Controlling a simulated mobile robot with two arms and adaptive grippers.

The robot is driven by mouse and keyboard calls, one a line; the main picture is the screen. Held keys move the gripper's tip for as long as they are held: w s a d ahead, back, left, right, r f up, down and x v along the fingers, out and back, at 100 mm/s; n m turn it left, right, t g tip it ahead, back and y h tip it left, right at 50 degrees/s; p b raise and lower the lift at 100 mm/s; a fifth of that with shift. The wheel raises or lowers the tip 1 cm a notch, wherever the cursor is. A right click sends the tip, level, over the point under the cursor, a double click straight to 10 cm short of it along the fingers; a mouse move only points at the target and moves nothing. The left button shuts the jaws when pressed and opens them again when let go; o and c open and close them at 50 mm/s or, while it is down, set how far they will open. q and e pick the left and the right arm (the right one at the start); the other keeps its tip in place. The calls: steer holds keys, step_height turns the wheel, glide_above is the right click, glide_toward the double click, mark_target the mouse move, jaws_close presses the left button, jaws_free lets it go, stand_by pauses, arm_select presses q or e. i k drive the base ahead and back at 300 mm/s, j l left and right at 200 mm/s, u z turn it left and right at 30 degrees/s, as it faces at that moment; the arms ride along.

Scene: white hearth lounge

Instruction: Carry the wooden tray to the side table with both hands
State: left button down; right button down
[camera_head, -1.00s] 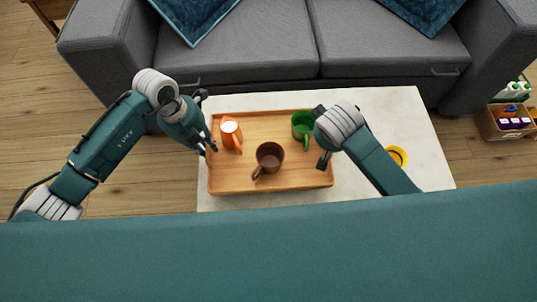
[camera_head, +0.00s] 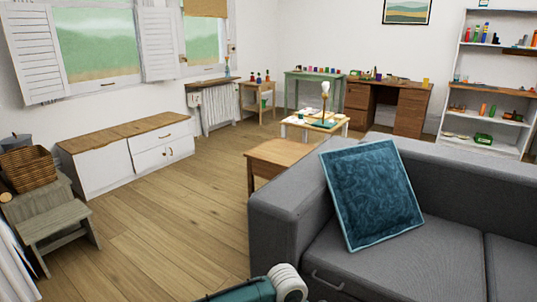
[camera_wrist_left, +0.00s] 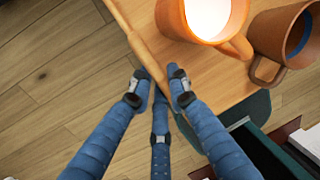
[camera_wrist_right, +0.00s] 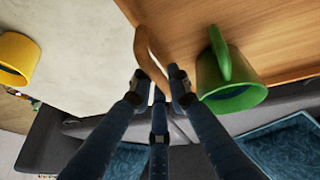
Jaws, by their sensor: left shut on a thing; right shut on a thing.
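The wooden tray (camera_wrist_left: 205,85) shows in the left wrist view, where my left gripper (camera_wrist_left: 160,86) is shut on its rim at the handle. In the right wrist view, my right gripper (camera_wrist_right: 160,84) is shut on the curved handle of the tray (camera_wrist_right: 190,22). An orange mug (camera_wrist_left: 203,30) and a brown mug (camera_wrist_left: 268,45) stand on the tray, as does a green mug (camera_wrist_right: 232,85). The head view shows neither gripper nor tray. In it a small wooden table (camera_head: 283,152), likely the side table, stands beside the sofa with its top bare.
The grey sofa (camera_head: 290,215) with a blue cushion (camera_head: 370,190) fills the right side. Wooden floor (camera_head: 180,225) is open to its left. A white low cabinet (camera_head: 110,165) and a grey step stool (camera_head: 50,215) stand at left. A yellow mug (camera_wrist_right: 15,58) is apart from the tray.

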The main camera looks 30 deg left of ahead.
mark_target(285, 150)
steer(key=u, duration=2.4)
steer(key=i+j+u, duration=0.15)
steer(key=u, duration=0.75)
steer(key=i+l+z, duration=0.1)
steer(key=i+z, duration=0.6)
steer(key=i+j+z, duration=0.15)
steer(key=i+z, duration=0.2)
steer(key=i+l+z, duration=0.1)
steer(key=i+z, duration=0.25)
steer(key=i, duration=0.3)
steer(key=i+z, duration=0.3)
steer(key=i, duration=0.3)
steer(key=i+z, duration=0.1)
steer(key=i, duration=0.6)
steer(key=i+j+z, duration=0.1)
steer(key=i, duration=0.65)
steer(key=i+z, duration=0.15)
steer(key=i, duration=1.35)
steer(key=i+z, duration=0.15)
steer(key=i, duration=1.3)
